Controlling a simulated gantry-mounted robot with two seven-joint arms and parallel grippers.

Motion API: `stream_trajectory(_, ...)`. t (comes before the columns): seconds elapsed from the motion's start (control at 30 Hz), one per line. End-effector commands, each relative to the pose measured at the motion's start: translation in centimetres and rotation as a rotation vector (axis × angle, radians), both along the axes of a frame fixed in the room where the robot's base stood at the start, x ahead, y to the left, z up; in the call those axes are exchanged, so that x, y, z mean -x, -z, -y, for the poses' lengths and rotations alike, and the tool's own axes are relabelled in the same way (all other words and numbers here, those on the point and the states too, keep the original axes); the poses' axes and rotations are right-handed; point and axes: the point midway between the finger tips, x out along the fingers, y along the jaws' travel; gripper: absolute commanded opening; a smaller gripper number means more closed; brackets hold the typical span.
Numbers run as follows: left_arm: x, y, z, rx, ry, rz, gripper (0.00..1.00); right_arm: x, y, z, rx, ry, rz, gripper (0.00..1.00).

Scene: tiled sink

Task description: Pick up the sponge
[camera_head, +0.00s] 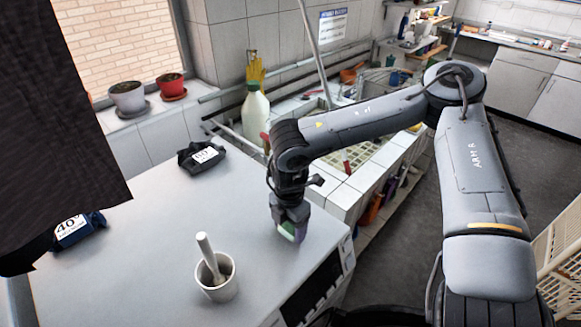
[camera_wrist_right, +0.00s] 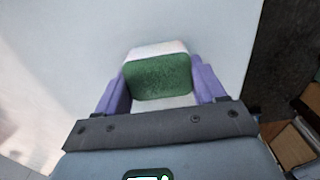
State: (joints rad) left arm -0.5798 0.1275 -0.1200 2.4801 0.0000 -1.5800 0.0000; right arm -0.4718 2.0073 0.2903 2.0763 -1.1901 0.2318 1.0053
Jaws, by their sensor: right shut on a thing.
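The sponge (camera_wrist_right: 158,78) has a green face and a pale edge. In the right wrist view it sits between the two purple fingers of my right gripper (camera_wrist_right: 160,92), which is shut on it. In the head view the right gripper (camera_head: 290,222) points down over the right part of the grey counter top, and only a small green and pale bit of the sponge (camera_head: 291,236) shows below the fingers. I cannot tell whether the sponge touches the counter. My left gripper is not in view.
A white mortar (camera_head: 224,288) with a pestle (camera_head: 206,252) stands left of the right gripper. A black weight bag (camera_head: 203,156) and a blue one (camera_head: 75,230) lie on the counter (camera_head: 150,235). The tiled sink (camera_head: 358,178) and a bottle (camera_head: 256,112) are behind. The counter's middle is clear.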

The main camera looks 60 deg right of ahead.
Motion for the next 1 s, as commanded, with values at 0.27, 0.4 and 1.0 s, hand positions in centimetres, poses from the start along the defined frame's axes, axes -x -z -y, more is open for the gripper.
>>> stream_trajectory(0.27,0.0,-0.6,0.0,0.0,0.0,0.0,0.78,0.0,-1.0,0.0,0.0,0.0,0.0,0.36)
stream_trajectory(0.4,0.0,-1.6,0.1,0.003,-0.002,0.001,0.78,-0.1,-2.6,0.0,0.0,0.0,0.001,0.36)
stream_trajectory(1.0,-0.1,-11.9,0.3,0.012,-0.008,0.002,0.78,2.9,-9.5,6.9,-0.003,0.005,0.003,0.36)
